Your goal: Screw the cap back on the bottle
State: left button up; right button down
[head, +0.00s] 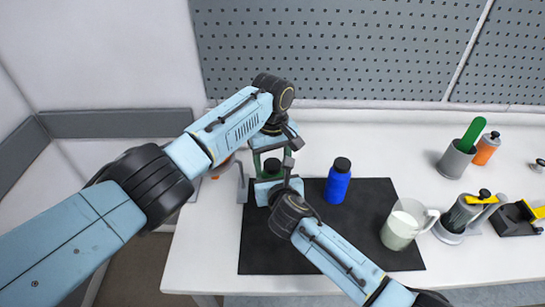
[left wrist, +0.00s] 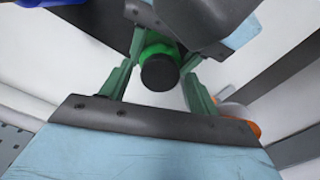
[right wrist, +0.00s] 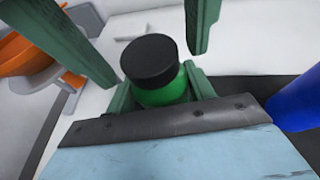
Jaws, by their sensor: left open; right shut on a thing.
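A green bottle (right wrist: 165,92) has a black cap (right wrist: 148,61) on its top; I cannot tell how tightly it sits. In the left wrist view the cap (left wrist: 159,72) faces the camera. My right gripper (head: 270,178) is shut on the green bottle's body, with a finger on each side. My left gripper (head: 270,145) is open, its fingers apart on either side of the cap, not touching it. In the head view the two grippers largely hide the bottle. A blue bottle (head: 338,187) with a black cap stands upright on the black mat (head: 265,255), right of the grippers.
A pitcher (head: 400,230) of pale liquid stands on the mat's right side. Further right are a grey cup (head: 455,163) with a green stick, an orange bottle (head: 487,150) and a grey container (head: 458,220). An orange item (head: 222,168) lies left of the grippers. The mat's front is partly clear.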

pick_arm(q)
jog(key=c, duration=1)
jog(key=m, duration=0.4)
jog(key=shift+m, duration=0.4)
jog(key=shift+c, duration=0.2)
jog(key=m, duration=0.5)
jog(key=o, duration=1.1)
jog(key=shift+r, duration=2.3)
jog(key=shift+c, duration=0.3)
